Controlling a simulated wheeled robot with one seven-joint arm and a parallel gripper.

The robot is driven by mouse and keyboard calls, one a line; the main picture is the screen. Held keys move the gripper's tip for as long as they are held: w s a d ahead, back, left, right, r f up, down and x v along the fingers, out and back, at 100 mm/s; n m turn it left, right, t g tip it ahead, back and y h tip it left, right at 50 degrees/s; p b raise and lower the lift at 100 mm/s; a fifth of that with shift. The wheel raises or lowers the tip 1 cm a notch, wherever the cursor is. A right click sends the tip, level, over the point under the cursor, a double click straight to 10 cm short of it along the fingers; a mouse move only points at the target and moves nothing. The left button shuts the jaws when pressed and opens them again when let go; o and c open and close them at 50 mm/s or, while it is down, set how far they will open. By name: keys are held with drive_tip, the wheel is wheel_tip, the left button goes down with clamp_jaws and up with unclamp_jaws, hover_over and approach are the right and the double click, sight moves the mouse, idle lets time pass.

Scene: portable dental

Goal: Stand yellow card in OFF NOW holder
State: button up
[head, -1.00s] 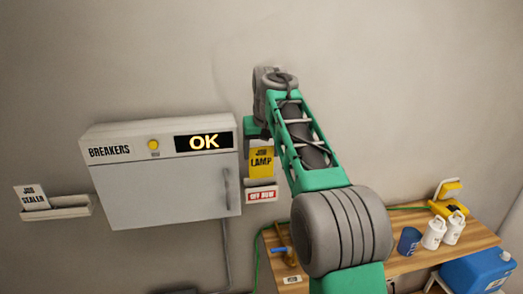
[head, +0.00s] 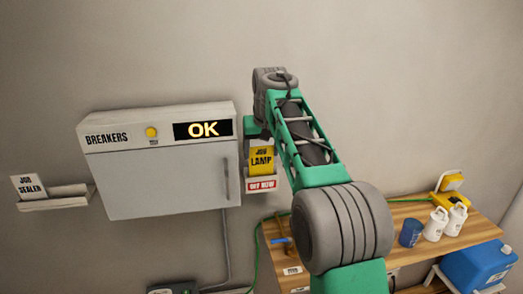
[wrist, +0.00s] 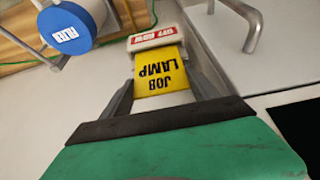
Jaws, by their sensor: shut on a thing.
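The yellow card (head: 262,158), marked JOB LAMP, is upright right of the breaker box, with its lower edge at the white OFF NOW holder (head: 261,185) on the wall. In the wrist view the yellow card (wrist: 160,72) lies between the fingers of my gripper (wrist: 163,84), which is shut on it. The card's far edge meets the holder (wrist: 155,38) there. I cannot tell how deep the edge sits in the holder. My arm hides much of the gripper in the head view.
A JOB SEALED card (head: 29,187) is in another holder (head: 62,203). A wooden bench (head: 400,262) with bottles is lower right.

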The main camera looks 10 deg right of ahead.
drive_tip(key=shift+f+b, duration=0.4)
drive_tip(key=shift+f, duration=0.3)
drive_tip(key=o, duration=1.4)
drive_tip(key=shift+o, duration=0.2)
drive_tip(key=v, duration=0.8)
drive_tip(key=s+f, duration=1.1)
drive_tip(key=s, duration=0.4)
drive_tip(key=s+f, duration=1.1)
drive_tip(key=s, duration=0.4)
